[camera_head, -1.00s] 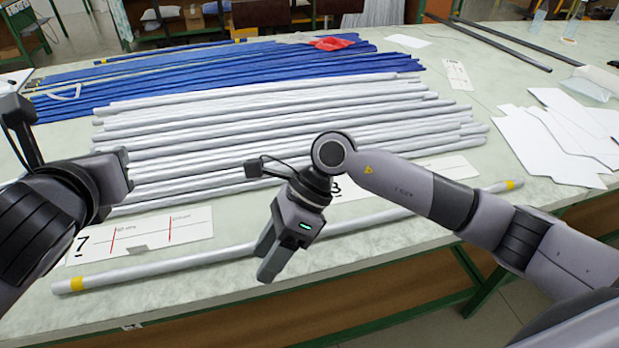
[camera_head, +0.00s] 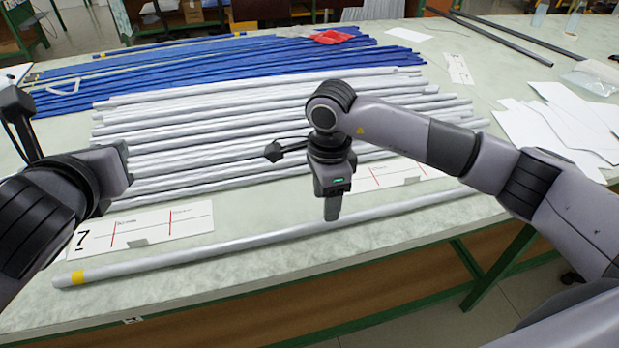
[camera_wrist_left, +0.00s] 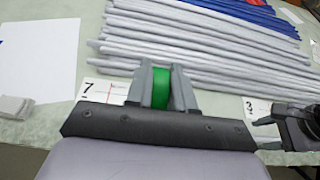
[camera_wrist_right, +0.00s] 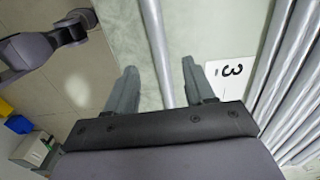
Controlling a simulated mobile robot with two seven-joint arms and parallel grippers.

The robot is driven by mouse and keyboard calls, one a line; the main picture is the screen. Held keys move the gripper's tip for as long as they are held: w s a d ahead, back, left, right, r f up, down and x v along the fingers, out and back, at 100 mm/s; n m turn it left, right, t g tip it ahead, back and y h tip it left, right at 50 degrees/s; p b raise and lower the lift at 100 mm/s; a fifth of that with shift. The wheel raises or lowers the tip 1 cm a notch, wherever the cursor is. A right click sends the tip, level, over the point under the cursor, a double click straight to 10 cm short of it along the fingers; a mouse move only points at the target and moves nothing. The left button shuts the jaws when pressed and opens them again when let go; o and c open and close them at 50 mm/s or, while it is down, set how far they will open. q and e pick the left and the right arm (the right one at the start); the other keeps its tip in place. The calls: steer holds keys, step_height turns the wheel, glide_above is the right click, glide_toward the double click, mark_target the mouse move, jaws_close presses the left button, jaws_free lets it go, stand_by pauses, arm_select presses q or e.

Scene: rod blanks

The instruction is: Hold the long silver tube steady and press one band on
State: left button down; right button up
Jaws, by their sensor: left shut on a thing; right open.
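The long silver tube (camera_head: 240,240) lies alone along the front of the table. A yellow band (camera_head: 77,276) is around its left end; my right arm hides its right end. My right gripper (camera_head: 333,212) points down over the middle of the tube. In the right wrist view the tube (camera_wrist_right: 155,45) passes between the open fingers (camera_wrist_right: 158,72), with a gap on both sides. In the left wrist view my left gripper (camera_wrist_left: 162,75) is shut on a green band (camera_wrist_left: 162,90). In the head view its fingers are hidden, and only its arm and housing show at the left.
Many silver tubes (camera_head: 250,120) and blue tubes (camera_head: 230,62) lie behind the long tube. A numbered card 7 (camera_head: 150,228) and a card 3 (camera_head: 385,177) lie between. White sheets (camera_head: 560,125) lie at the right. The table's front edge is close to the tube.

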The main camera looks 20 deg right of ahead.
mark_target(325, 225)
step_height(325, 225, down, 6)
steer(key=shift+f, duration=0.15)
stand_by(0.3)
jaws_close()
